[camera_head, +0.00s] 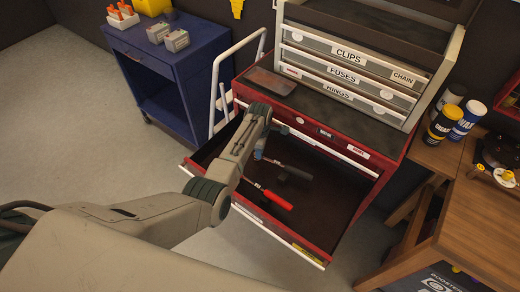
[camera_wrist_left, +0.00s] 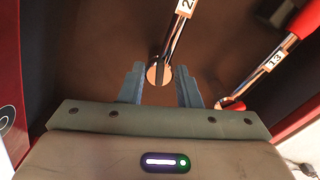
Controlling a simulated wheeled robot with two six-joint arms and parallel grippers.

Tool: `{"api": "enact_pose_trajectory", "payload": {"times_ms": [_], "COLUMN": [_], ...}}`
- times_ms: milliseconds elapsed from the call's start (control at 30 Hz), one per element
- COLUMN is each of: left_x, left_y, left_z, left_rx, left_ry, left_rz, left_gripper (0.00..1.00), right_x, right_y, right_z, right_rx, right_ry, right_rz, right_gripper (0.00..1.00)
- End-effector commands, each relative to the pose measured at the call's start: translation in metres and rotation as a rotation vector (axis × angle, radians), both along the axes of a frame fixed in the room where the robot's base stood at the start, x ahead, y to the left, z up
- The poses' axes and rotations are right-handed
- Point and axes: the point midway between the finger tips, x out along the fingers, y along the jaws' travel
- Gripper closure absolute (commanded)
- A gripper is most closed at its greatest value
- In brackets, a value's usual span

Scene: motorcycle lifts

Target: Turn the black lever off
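In the head view a black-handled lever (camera_head: 295,173) lies in the open red drawer, partly hidden by my left arm, beside a lever with a red handle (camera_head: 277,201). In the left wrist view my left gripper (camera_wrist_left: 160,86) is open, its blue-grey fingers apart. The round end of a chrome shaft (camera_wrist_left: 176,35) with a partly cut-off number label shows between and just beyond the fingertips. Its handle is out of that view, so I cannot tell its colour there. To the right is the red-handled shaft labelled 13 (camera_wrist_left: 268,63). My right gripper is not in view.
The drawer (camera_head: 330,200) belongs to a red tool chest (camera_head: 310,120) with a grey labelled cabinet (camera_head: 345,75) on top. A blue cart (camera_head: 165,65) stands to the left. A wooden bench (camera_head: 480,225) with cans stands to the right.

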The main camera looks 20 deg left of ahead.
Motion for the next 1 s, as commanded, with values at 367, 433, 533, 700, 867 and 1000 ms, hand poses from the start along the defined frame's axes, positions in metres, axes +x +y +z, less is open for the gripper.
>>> {"api": "enact_pose_trajectory", "payload": {"times_ms": [367,433,533,700,867,1000], "left_x": [0.001,0.001,0.001,0.001,0.0,0.0], "left_y": [0.0,0.0,0.0,0.0,0.0,0.0], "left_z": [0.012,0.022,0.04,0.074,0.096,0.106], "left_rx": [0.0,-0.001,-0.001,-0.001,0.0,0.0], "left_ry": [-0.003,-0.004,-0.005,-0.005,-0.003,-0.001], "left_rz": [0.0,0.0,0.0,0.0,0.0,0.0], "left_gripper": [0.7,0.7,0.7,0.7,0.7,0.7], "right_x": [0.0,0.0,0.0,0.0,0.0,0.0], "right_y": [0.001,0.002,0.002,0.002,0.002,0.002], "right_z": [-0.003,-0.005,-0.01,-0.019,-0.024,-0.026], "right_rx": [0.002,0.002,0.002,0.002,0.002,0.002], "right_ry": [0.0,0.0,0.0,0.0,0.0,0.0], "right_rz": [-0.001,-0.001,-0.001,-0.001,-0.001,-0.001], "right_gripper": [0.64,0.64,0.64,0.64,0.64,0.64]}}
